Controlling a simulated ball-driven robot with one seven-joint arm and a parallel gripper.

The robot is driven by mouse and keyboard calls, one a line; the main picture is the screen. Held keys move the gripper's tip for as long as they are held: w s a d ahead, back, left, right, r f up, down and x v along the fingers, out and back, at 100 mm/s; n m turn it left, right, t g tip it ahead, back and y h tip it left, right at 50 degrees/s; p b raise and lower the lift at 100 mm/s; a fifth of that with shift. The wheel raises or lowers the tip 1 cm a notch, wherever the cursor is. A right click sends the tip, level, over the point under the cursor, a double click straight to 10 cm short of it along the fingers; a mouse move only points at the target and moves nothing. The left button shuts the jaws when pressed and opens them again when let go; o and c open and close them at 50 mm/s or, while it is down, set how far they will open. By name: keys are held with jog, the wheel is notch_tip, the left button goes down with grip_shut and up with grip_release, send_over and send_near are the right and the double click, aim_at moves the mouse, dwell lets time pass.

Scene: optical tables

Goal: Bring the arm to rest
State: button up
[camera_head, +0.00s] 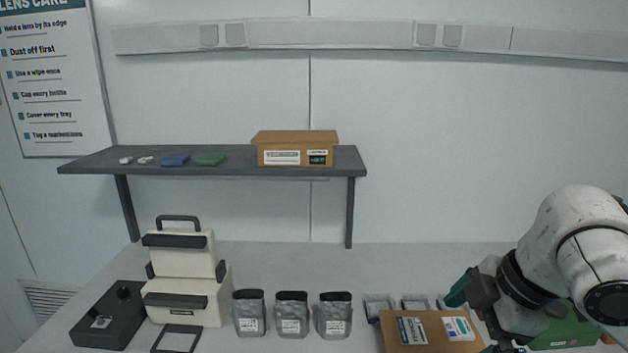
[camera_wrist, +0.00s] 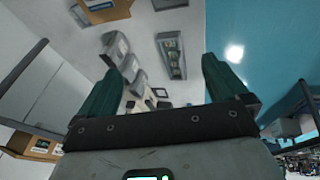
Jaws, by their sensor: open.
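My gripper (camera_head: 462,288) is at the right of the head view, above the right part of the table, with my white arm behind it. In the wrist view its two green fingers stand wide apart with nothing between them (camera_wrist: 162,68). The gripper is open and empty. In the head view only part of it shows, and the arm hides some of the table behind it.
The grey table (camera_head: 270,260) holds a beige case (camera_head: 190,300), a black box (camera_head: 108,318), several grey pouches (camera_head: 291,315) and a cardboard box (camera_head: 390,338) near my gripper. A wall shelf (camera_head: 110,163) carries another cardboard box (camera_head: 295,140). Bare table lies behind the pouches.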

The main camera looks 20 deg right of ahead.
jog(key=w+a+f+m+t+y+b, duration=0.1)
jog(key=w+a+m+t+y+b, duration=0.1)
jog(key=w+a, duration=0.35)
jog(key=a+f+m+t+y+b, duration=0.2)
jog(key=a+f+m, duration=0.25)
jog(key=f, duration=0.35)
jog(key=s+f+m+g+h+b, duration=0.15)
jog(key=s+f, duration=0.25)
jog(key=f, duration=0.4)
jog(key=s+f+m+g+h, duration=0.1)
jog(key=s+f+m, duration=0.25)
jog(key=f, duration=0.55)
jog(key=s+d+f+m+g+h+b, duration=0.1)
jog(key=s+d+f+g+h, duration=0.1)
jog(key=s+f, duration=0.5)
jog(key=s+d+f+m+g+h+b, duration=0.1)
jog(key=s+d+f, duration=0.3)
jog(key=s, duration=0.9)
notch_tip(320, 180, down, 3)
jog(key=shift+s+d+f+m+g+h, duration=0.2)
jog(key=shift+d+m+g+h, duration=0.2)
jog(key=shift+g, duration=0.35)
jog(key=shift+a, duration=0.1)
jog(key=shift+c, duration=0.2)
